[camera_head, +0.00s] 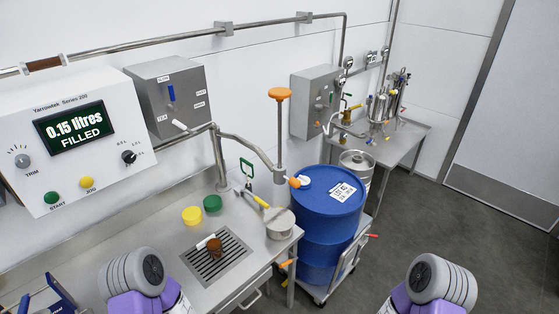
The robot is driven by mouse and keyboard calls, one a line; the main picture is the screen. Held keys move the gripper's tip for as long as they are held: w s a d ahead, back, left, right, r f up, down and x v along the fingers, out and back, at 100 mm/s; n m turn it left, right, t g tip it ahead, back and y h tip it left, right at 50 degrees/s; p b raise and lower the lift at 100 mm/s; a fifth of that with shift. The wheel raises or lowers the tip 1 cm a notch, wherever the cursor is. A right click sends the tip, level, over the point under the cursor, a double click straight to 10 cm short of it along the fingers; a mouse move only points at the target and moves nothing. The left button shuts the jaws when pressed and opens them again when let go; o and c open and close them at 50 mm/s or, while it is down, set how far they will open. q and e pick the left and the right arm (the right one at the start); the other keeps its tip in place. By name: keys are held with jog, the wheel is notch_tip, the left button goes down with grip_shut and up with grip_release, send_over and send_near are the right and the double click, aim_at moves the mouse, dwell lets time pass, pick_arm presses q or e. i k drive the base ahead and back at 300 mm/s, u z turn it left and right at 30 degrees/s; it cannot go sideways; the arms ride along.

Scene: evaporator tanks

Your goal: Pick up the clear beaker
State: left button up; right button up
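I cannot make out a clear beaker for certain in the head view. A small brown object (214,247) with a white piece at its upper left stands on the dark drain grate (238,252) of the steel bench; I cannot tell what it is. My arms show only as grey and purple links at the bottom left and bottom right. Neither gripper's fingers are in view, so what they hold is hidden.
A yellow lid-like piece (192,215), a green one (212,203) and a steel pot (279,223) are on the bench (165,262). A blue drum (327,215) on a trolley stands right of it. Right floor is clear.

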aim_at(213, 243)
jog(key=z, duration=1.2)
jog(key=i, duration=1.2)
jog(key=u, duration=3.25)
jog(key=i, duration=0.5)
jog(key=u, duration=0.05)
